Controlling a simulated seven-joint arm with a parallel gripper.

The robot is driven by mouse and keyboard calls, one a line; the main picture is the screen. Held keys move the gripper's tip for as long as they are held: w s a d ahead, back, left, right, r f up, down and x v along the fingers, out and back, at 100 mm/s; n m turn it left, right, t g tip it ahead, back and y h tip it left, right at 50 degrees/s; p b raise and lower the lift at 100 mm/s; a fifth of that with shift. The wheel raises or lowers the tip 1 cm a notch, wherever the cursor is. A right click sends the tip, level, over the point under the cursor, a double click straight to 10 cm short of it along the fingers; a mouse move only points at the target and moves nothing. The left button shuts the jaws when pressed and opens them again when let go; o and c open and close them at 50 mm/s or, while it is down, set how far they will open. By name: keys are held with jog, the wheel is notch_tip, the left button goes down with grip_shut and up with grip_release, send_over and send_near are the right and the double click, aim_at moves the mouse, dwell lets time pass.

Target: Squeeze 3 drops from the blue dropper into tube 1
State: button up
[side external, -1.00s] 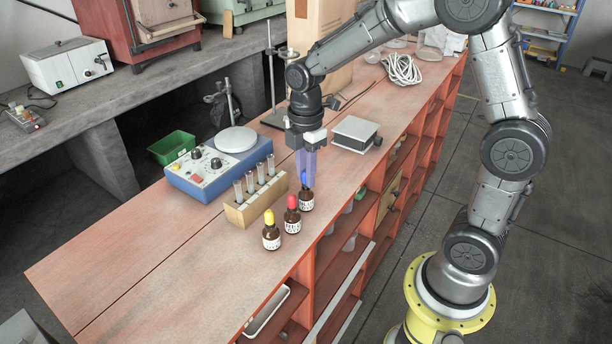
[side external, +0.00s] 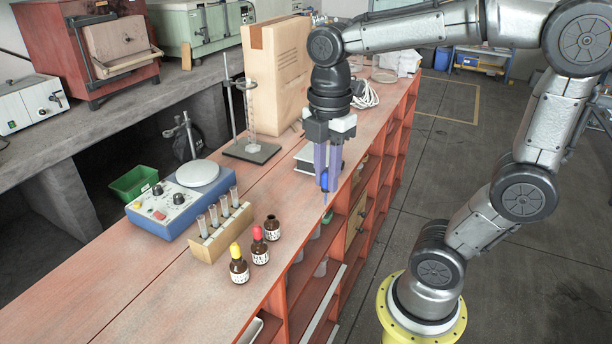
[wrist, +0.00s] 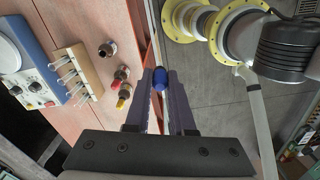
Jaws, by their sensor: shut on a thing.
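My gripper (side external: 327,183) is shut on the blue dropper (side external: 326,181), held by its bulb with the tip pointing down. In the side view it is raised above the bench's right edge, right of the bottles. The blue bulb also shows between the fingers in the wrist view (wrist: 159,79). The open brown bottle (side external: 272,228) stands uncapped, apart from the dropper. The wooden rack (side external: 222,238) holds several clear tubes (side external: 224,205) in a row, left of the bottle. I cannot read tube numbers, so I cannot tell which is tube 1.
A red-topped bottle (side external: 259,250) and a yellow-topped bottle (side external: 238,268) stand in front of the rack. A blue stirrer unit (side external: 172,207) is behind it. A stand (side external: 252,150) and a cardboard box (side external: 276,80) are farther back. The bench front (side external: 150,300) is clear.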

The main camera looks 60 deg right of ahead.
jog(key=shift+s+r, duration=0.35)
jog(key=shift+r, duration=2.35)
jog(key=w+a+r+m, duration=0.1)
jog(key=w+a+r, duration=0.15)
jog(key=w, duration=1.15)
jog(key=shift+n, duration=0.5)
jog(key=shift+w+a+f, duration=1.2)
jog(key=shift+w+f, duration=0.45)
jog(key=shift+f, duration=0.25)
jog(key=shift+w+a+f, duration=1.15)
jog(key=shift+w+f, duration=0.45)
jog(key=shift+f, duration=0.3)
jog(key=shift+w+a+f, duration=1.2)
jog(key=shift+w+f, duration=0.45)
jog(key=shift+f, duration=0.25)
